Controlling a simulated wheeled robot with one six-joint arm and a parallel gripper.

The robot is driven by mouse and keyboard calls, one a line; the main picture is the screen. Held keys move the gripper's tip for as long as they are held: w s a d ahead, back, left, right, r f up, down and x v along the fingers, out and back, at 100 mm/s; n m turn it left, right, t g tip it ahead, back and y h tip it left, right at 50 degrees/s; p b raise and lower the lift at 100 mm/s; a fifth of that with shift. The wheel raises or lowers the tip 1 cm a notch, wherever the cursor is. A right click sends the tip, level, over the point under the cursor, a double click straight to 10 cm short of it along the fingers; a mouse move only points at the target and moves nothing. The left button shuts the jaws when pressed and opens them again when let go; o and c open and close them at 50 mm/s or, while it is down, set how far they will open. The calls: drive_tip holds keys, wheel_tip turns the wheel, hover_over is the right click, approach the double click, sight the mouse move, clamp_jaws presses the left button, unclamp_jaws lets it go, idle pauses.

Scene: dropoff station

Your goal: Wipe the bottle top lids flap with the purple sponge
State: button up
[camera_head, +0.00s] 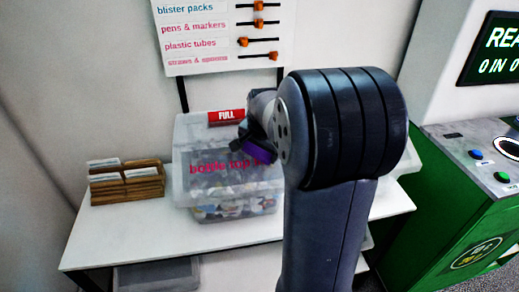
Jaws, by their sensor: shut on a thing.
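A clear plastic bin (182,190) stands on the white table. Its slanted front flap (205,167) carries pink lettering that begins "bottle top"; the end of the words is hidden behind my arm. Colourful small lids show inside the lower part of the bin. My gripper (256,143) is in front of the right side of the flap, shut on the purple sponge (262,154). The sponge overlaps the end of the lettering; I cannot tell whether it touches the flap. My arm hides the bin's right edge.
A red "FULL" tag (227,115) is at the bin's top. A wooden card box (128,186) stands left on the table (120,231). A sign with sliders (215,38) hangs above. A green machine (440,215) with buttons is at right. A grey bin (155,277) is below.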

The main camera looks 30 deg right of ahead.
drive_tip(key=shift+b+x, duration=0.65)
drive_tip(key=shift+x, duration=0.45)
idle(0.6)
drive_tip(key=shift+s+d+r, duration=0.1)
drive_tip(key=shift+s+d, duration=0.2)
drive_tip(key=shift+d, duration=0.65)
drive_tip(key=shift+s+d, duration=0.25)
drive_tip(key=shift+d, duration=0.75)
drive_tip(key=shift+w+a+f, duration=0.15)
drive_tip(key=shift+a, duration=0.5)
drive_tip(key=shift+w+a+f, duration=0.1)
drive_tip(key=shift+w+a, duration=0.1)
drive_tip(key=shift+a, duration=0.45)
drive_tip(key=shift+w+a+f, duration=0.15)
drive_tip(key=shift+a, duration=0.5)
drive_tip(key=shift+a+r, duration=0.15)
drive_tip(key=shift+r, duration=0.25)
drive_tip(key=p+v, duration=0.3)
drive_tip(key=v, duration=0.1)
drive_tip(key=shift+r, duration=0.25)
drive_tip(key=shift+s+r, duration=0.25)
drive_tip(key=shift+r, duration=0.1)
